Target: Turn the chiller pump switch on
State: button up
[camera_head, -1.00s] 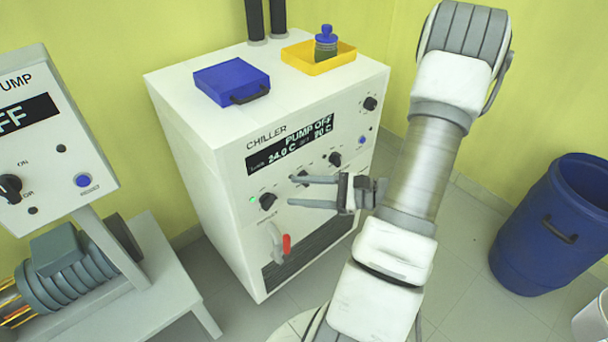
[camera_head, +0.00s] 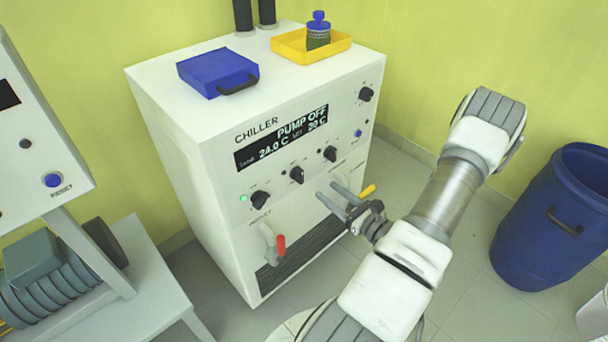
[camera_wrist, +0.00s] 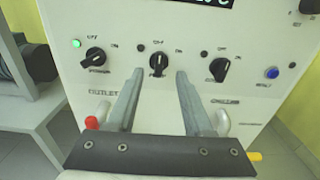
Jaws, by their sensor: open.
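The white chiller (camera_head: 160,120) stands ahead, and its display (camera_head: 282,138) reads PUMP OFF, 24.0 C, set 20 C. The middle black knob (camera_head: 297,174) of the row under the display appears to be the pump switch; in the wrist view this knob (camera_wrist: 158,62) has OFF and ON marks, and its label is partly hidden. The lamp beside it (camera_wrist: 141,48) is dark. My gripper (camera_head: 328,190) is open and empty, in front of the panel, below and right of that knob. In the wrist view my fingertips (camera_wrist: 159,73) point either side of the knob's lower part, apparently without touching.
The power knob (camera_wrist: 95,56) is left, with a green lamp (camera_wrist: 76,43); another knob (camera_wrist: 218,68) is right. Red (camera_head: 281,245) and yellow (camera_head: 367,191) valve handles stick out below. A blue case (camera_head: 215,70) and yellow tray (camera_head: 285,45) lie on top. A blue barrel (camera_head: 545,235) stands right.

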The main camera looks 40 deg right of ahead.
aim_at(303, 172)
jog(key=w, duration=0.3)
jog(key=w+b, duration=0.1)
jog(key=w, duration=0.6)
jog(key=shift+w+a+b, duration=0.3)
jog(key=shift+a, duration=0.1)
grip_shut()
jog(key=shift+s+f, duration=0.1)
